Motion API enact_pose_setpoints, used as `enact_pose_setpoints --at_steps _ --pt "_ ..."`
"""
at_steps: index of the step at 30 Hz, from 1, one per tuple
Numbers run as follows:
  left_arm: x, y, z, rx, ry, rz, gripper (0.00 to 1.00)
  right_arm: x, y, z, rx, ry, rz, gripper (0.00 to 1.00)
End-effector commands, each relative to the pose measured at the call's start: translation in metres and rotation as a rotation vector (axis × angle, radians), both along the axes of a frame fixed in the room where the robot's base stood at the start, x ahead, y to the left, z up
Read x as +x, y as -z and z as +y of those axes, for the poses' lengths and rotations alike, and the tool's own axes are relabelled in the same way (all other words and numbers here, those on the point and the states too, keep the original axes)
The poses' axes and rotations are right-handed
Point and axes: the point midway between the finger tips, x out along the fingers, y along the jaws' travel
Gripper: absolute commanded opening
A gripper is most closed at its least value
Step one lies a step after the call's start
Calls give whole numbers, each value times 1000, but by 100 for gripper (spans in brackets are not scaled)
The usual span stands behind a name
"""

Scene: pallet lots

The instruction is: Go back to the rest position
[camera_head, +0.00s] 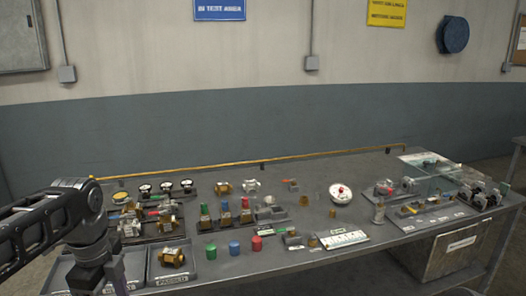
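My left arm comes in from the left, over the left end of the grey table (330,215). My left gripper (102,280) points down at the bottom left, in front of a grey tray. Its fingertips are at or below the picture's edge, so I cannot tell whether it is open or holding something. My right gripper is not in view. A brass fitting (172,257) lies in the labelled tray (174,280) just right of my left gripper.
A white round dial (341,193) stands near the middle. A yellow rail (235,164) runs along the back edge. A metal bin (437,262) is under the right end.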

Motion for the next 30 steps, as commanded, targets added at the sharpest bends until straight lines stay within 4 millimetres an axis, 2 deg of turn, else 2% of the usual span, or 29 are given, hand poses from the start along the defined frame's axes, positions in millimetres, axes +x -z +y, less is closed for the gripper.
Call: enact_pose_setpoints --at_steps 11,14,17,20,23,24,26,27,29,30 --pt "55 5 -12 -74 -318 -222 65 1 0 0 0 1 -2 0" --pt "75 18 -22 -132 -440 -285 65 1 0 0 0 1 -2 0" --pt "96 40 -38 -211 -579 -328 65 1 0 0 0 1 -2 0" --pt "115 79 -62 -316 -751 -344 65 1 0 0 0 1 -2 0" --pt "125 140 -98 -447 -985 -313 65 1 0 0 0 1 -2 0" --pt "124 169 -114 -499 -1090 -285 65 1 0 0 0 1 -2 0" --pt "113 214 -138 -559 -1246 -231 65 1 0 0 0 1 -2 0" --pt "102 242 -151 -588 -1342 -192 65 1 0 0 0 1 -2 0" --pt "79 282 -170 -610 -1472 -128 65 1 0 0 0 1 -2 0" --pt "60 306 -182 -613 -1549 -86 65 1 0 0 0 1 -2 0"
